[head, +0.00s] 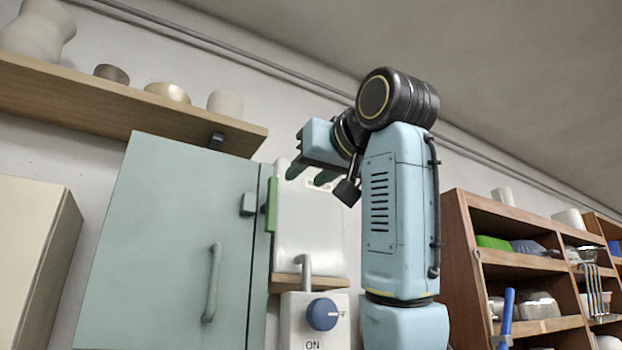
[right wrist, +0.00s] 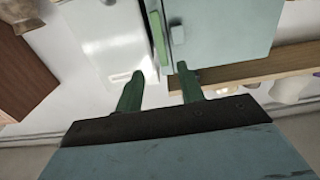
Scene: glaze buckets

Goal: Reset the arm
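My right arm is raised and bent in the middle of the head view. Its right gripper (head: 307,177) has two green fingers pointing down-left, in front of a white panel (head: 308,232). In the right wrist view, the right gripper (right wrist: 161,72) has its fingers apart with nothing between them. The white panel (right wrist: 105,45) and a pale green cabinet (right wrist: 225,32) lie beyond the fingertips. My left gripper is in neither view.
The green cabinet (head: 165,245) has a handle and a green latch piece (head: 271,204). A control box (head: 312,325) with a blue knob is below the panel. A wall shelf (head: 110,98) holds pots. A wooden rack (head: 462,255) stands right. A blue-handled item (head: 507,315) shows low.

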